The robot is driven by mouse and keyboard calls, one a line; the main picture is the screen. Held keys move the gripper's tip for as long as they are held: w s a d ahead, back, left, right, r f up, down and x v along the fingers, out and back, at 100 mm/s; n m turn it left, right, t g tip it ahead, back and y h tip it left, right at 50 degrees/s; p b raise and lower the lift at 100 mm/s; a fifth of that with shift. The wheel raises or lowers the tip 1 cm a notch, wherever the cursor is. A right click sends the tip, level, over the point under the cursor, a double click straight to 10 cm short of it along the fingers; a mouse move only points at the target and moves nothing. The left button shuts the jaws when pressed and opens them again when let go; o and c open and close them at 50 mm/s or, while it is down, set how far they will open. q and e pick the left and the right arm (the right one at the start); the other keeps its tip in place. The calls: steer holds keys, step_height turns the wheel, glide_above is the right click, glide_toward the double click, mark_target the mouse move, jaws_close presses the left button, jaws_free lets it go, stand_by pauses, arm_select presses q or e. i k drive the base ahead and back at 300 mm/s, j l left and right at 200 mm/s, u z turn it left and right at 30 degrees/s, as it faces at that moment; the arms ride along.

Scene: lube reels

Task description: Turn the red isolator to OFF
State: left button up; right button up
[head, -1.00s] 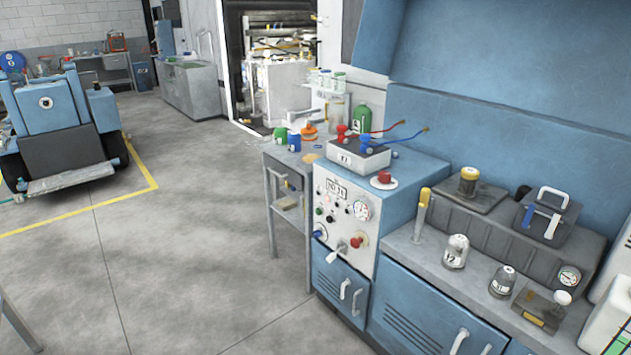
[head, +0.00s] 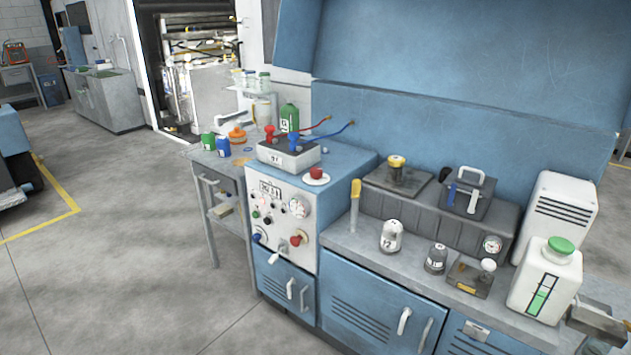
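A blue cabinet with a white control panel (head: 282,257) stands in the middle of the head view. A red knob on a white round base (head: 316,174) sits on its top, at the right front corner. Another red knob (head: 297,239) is on the lower right of the panel face, below a round gauge (head: 299,205). I cannot tell which of the two is the isolator, and no OFF marking is readable. Red (head: 269,132) and blue (head: 293,140) clamps with leads sit on a white box (head: 288,153) behind. Neither of my grippers is in view.
The grey bench to the right holds a yellow-handled tool (head: 355,203), a white jar (head: 391,237), a dark weight-like jar (head: 436,258) and a white jug with a green cap (head: 546,280). A small side table (head: 225,166) stands left. Open floor (head: 130,250) lies at front left.

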mark_target(317, 172)
steer(key=i+j+z, duration=0.15)
steer(key=i+j, duration=1.3)
